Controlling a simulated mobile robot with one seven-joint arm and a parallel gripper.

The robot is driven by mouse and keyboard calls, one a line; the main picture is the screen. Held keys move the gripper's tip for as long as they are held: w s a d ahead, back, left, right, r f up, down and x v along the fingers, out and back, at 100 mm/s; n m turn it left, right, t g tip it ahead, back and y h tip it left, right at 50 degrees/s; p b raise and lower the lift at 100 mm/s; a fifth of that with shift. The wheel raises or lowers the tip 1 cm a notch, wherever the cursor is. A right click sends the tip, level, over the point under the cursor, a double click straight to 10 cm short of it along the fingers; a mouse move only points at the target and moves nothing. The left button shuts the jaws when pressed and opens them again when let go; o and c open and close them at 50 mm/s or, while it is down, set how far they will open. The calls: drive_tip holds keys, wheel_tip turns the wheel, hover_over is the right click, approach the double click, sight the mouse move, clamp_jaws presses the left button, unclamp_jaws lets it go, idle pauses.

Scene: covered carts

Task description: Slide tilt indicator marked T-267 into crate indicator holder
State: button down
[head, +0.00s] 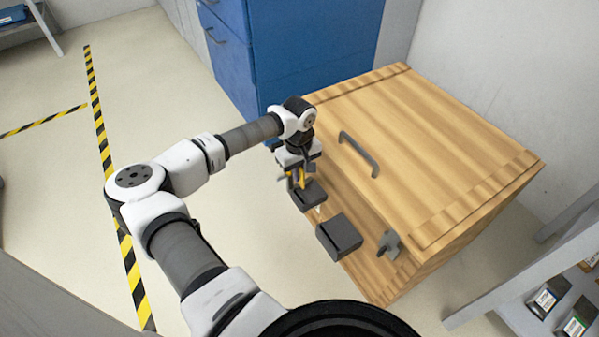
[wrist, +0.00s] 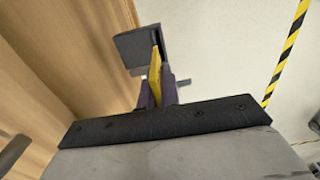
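A wooden crate (head: 440,160) stands at the right of the head view. Two dark grey box-like holders sit on its side: one holder (head: 309,196) by my gripper and another holder (head: 340,236) to the right. My gripper (head: 299,178) points down at the nearer holder and is shut on a thin yellow piece, which I take for the tilt indicator (wrist: 156,72). In the wrist view the yellow piece stands on edge between the fingers, its far end at the dark holder (wrist: 140,46). I cannot tell whether it is inside or only beside it. No T-267 marking is readable.
The crate lid has a grey handle (head: 358,154), and a grey latch (head: 389,244) sits on the side. A blue cabinet (head: 310,55) stands behind. A shelf with small boxes (head: 548,297) is at lower right. Floor left of the crate is clear, with striped tape (head: 100,130).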

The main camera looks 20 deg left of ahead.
drive_tip(key=shift+f+b, duration=2.1)
drive_tip(key=shift+f, duration=0.85)
drive_tip(key=shift+f+b, duration=1)
drive_tip(key=shift+f, duration=0.45)
drive_tip(key=c, duration=1.6)
unclamp_jaws()
drive_tip(key=shift+o, duration=0.2)
wheel_tip(320, 180, up, 14)
drive_tip(key=p, duration=0.3)
drive_tip(key=shift+f, duration=0.1)
